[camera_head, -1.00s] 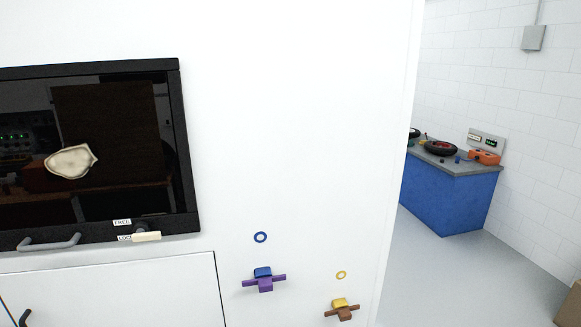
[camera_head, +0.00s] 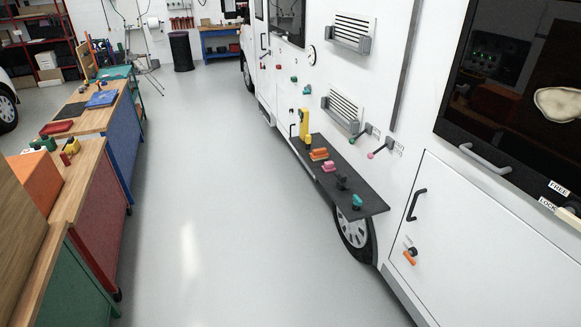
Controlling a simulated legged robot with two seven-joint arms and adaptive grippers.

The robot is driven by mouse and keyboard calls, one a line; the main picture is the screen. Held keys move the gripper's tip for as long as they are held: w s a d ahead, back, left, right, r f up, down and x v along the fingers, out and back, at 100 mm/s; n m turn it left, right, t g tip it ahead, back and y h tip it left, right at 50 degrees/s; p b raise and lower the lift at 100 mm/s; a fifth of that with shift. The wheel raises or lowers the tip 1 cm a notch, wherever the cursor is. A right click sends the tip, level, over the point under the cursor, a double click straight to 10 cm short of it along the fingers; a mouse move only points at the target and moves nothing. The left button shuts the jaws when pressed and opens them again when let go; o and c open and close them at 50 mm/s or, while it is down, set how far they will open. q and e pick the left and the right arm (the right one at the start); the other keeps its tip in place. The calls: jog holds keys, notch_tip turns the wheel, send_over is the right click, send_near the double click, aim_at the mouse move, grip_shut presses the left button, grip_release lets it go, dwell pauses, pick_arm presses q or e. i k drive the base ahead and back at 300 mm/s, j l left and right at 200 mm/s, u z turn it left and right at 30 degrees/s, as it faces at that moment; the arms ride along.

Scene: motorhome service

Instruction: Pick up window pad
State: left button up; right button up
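I see nothing that I can surely name as the window pad. A cream, irregular patch (camera_head: 560,104) shows on the dark window (camera_head: 482,95) of the white motorhome at the right; I cannot tell if it is a pad or a mark. A small cream block (camera_head: 568,214) sits at the window's lower edge by the FREE and LOCK labels, partly cut off by the picture's edge. Neither of my grippers is in view.
A dark shelf (camera_head: 328,185) with several small coloured items juts from the motorhome's side. Workbenches with wooden tops (camera_head: 92,117) line the left, holding blue and red items and an orange box (camera_head: 35,180). The grey floor (camera_head: 205,200) between them is clear.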

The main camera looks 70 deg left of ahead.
aim_at(328, 166)
jog(key=u, duration=2.05)
jog(key=i+z, duration=0.1)
jog(key=i+j, duration=0.05)
jog(key=i, duration=0.05)
